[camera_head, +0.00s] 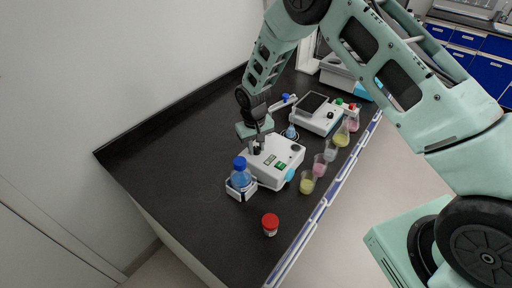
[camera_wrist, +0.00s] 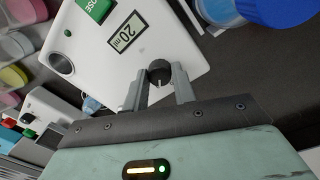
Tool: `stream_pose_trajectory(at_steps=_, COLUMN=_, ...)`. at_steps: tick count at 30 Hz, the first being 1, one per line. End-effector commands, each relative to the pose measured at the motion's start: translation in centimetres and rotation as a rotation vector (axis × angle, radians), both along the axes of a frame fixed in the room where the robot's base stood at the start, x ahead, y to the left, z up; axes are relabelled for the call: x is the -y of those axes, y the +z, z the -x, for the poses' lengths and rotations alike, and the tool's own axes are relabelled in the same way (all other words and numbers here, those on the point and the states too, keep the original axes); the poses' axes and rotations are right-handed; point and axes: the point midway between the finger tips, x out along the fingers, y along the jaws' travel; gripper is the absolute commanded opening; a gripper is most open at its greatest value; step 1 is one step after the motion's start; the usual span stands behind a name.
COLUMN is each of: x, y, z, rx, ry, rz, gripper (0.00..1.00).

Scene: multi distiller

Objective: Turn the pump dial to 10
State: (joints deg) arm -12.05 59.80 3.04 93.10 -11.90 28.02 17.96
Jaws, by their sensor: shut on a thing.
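The pump (camera_head: 273,160) is a white box with a green label on the dark bench in the head view. In the wrist view its white top (camera_wrist: 109,57) shows a small display reading 20 ml. Its dial (camera_wrist: 159,71) is a black round knob near the top's edge. My gripper (camera_wrist: 160,84) comes down over the dial with its two grey fingers on either side of it, shut on the dial. In the head view my gripper (camera_head: 256,144) hides most of the dial. The dial's exact setting cannot be read.
A blue-capped bottle (camera_head: 240,174) in a white holder stands close beside the pump. A red-capped jar (camera_head: 270,224) stands nearer the front. Several beakers (camera_head: 307,183) of coloured liquid line the bench's right edge. Another white device (camera_head: 318,114) stands behind. The bench's left side is clear.

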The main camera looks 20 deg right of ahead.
Motion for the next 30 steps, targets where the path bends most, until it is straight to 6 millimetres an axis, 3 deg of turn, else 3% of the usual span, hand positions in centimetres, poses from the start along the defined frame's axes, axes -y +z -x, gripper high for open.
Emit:
stream_pose_trajectory(at_steps=18, x=0.1, y=-0.1, z=0.02, rx=0.001, ry=0.489, rz=0.0, gripper=0.04)
stream_pose_trajectory(at_steps=30, x=0.11, y=0.03, z=0.06, rx=0.0, ry=0.658, rz=0.001, gripper=0.04)
